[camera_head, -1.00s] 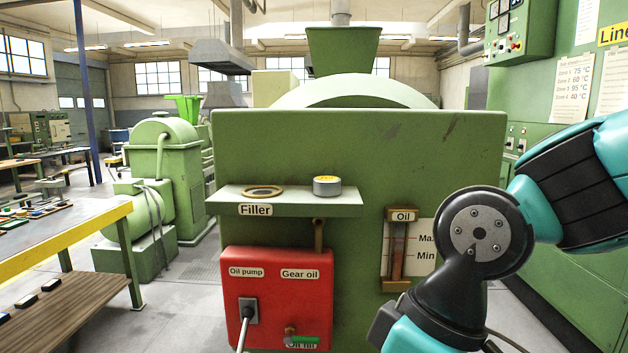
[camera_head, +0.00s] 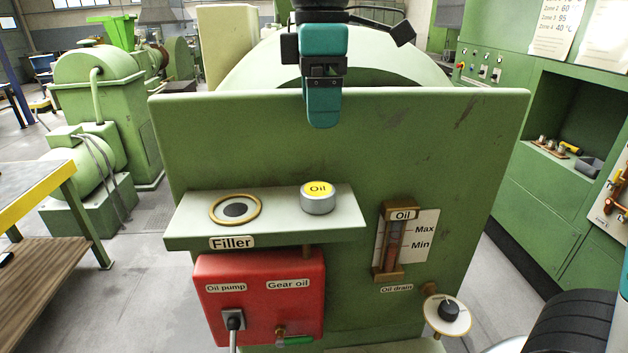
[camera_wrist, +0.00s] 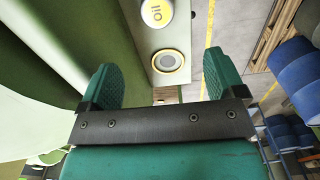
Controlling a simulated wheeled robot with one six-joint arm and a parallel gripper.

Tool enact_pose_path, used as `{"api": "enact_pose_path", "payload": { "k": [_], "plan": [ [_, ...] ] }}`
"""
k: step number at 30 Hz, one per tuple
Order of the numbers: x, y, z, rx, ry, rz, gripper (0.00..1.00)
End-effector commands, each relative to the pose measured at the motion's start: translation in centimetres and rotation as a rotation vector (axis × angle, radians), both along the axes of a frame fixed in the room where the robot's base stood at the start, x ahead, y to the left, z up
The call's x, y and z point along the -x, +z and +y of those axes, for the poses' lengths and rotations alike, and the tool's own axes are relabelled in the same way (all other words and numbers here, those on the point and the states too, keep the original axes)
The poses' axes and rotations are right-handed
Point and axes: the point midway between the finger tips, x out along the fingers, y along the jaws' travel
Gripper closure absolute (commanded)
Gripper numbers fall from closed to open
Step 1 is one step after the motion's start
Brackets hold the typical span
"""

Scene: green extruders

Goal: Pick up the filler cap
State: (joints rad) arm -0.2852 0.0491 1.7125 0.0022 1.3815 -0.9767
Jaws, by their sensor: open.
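The filler cap (camera_head: 318,197) is a short grey cylinder with a yellow top marked "Oil". It sits upright on the right part of the green shelf (camera_head: 285,222). The filler opening (camera_head: 236,209), a brass ring around a dark centre, lies to its left. My gripper (camera_head: 323,120) is above the shelf and cap, in front of the panel's upper edge, seen edge-on. In the wrist view my gripper (camera_wrist: 159,72) shows its two teal fingers spread and empty. The cap (camera_wrist: 157,12) appears at the top of that view, beyond the fingertips, with the filler ring (camera_wrist: 167,60) between the fingers.
The tall green panel (camera_head: 440,150) stands behind the shelf. Below the shelf is a red box (camera_head: 262,298). An oil gauge (camera_head: 394,240) is to the right, with a round drain part (camera_head: 447,312) lower down. The shelf between ring and cap is clear.

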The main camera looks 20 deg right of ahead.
Motion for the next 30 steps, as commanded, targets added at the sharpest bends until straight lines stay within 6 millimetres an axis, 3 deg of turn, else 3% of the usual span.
{"api": "enact_pose_path", "payload": {
  "k": [10, 20, 25, 30],
  "plan": [
    [0.1, -7.6, -0.1, 0.002, -0.002, 0.005, 0.11],
    [-0.2, -10.5, -0.3, 0.001, -0.005, 0.003, 0.11],
    [-0.5, -13.2, -0.4, 0.001, -0.004, 0.004, 0.11],
    [-0.5, -14.7, -0.4, -0.001, -0.005, 0.000, 0.11]
  ]
}}
